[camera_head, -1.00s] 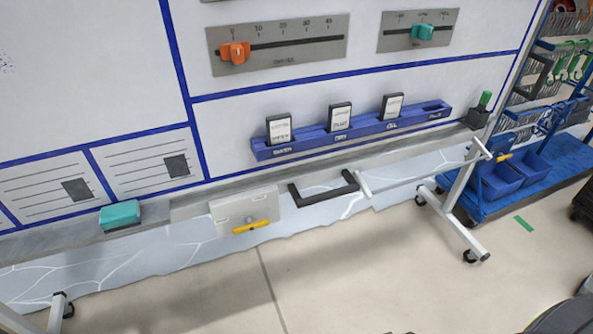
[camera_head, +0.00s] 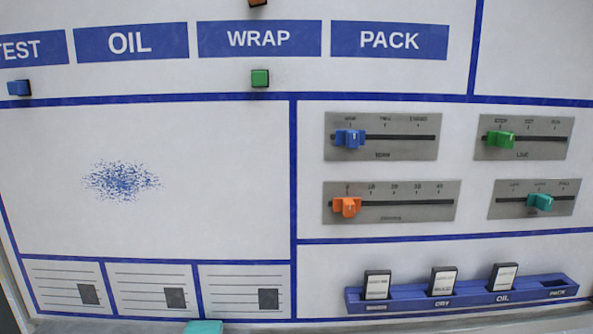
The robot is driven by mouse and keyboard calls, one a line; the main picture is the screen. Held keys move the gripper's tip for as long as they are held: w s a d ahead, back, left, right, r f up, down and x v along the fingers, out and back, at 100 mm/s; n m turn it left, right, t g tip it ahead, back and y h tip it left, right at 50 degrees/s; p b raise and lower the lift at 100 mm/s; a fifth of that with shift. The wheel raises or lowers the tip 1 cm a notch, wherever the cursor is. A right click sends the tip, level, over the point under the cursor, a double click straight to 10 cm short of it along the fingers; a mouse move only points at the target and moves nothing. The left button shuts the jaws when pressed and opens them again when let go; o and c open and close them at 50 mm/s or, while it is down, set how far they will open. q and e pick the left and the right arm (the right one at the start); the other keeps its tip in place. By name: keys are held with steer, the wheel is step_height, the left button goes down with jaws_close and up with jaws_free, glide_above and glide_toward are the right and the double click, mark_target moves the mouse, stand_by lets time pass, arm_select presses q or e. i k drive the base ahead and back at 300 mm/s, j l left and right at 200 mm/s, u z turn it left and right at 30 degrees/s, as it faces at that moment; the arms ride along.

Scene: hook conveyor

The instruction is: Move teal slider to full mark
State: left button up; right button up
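The teal slider (camera_head: 540,202) is a small block on a grey plate (camera_head: 507,205) at the lower right of the slider group. It sits on its horizontal slot near the middle mark. The plate has three small labels above the slot; the rightmost one appears to read full, though the print is blurred. Neither of my grippers shows in the head view.
Nearby sliders are orange (camera_head: 346,206), blue (camera_head: 349,138) and green (camera_head: 501,140). Below, a blue rack (camera_head: 460,294) holds three cards. A teal block (camera_head: 203,327) shows at the bottom edge. The board in front of the sliders is unobstructed.

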mark_target(544, 201)
steer(key=z, duration=1.35)
